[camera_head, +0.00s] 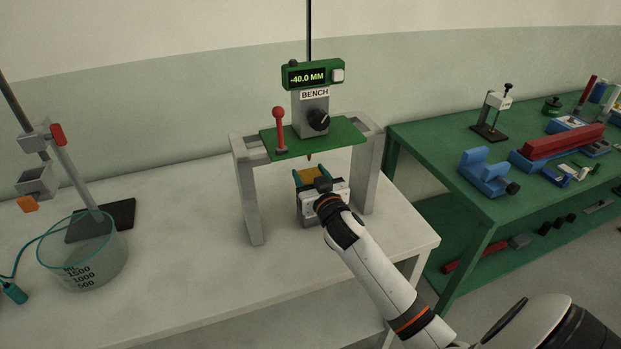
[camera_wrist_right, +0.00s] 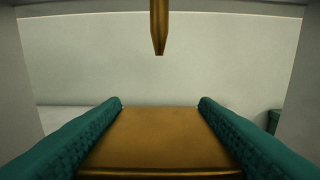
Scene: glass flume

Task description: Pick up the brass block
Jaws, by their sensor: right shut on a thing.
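The brass block (camera_wrist_right: 160,140) lies between the two teal finger pads of my right gripper (camera_wrist_right: 160,125) in the right wrist view, and the gripper is shut on it. In the head view the brass block (camera_head: 310,177) shows only partly, as a yellow-brown top beyond my right gripper (camera_head: 310,180). Both are under the green plate of the bench gauge (camera_head: 345,135), between its grey legs. A pointed brass tip (camera_wrist_right: 159,28) hangs above and beyond the block, apart from it. My left gripper is not in view.
The gauge's grey legs (camera_head: 247,190) stand close on both sides of my right gripper. Its display reads -40.0 MM. A glass beaker (camera_head: 85,262) and a clamp stand are at the left of the white table (camera_head: 190,270). A green bench (camera_head: 420,160) with tools stands at the right.

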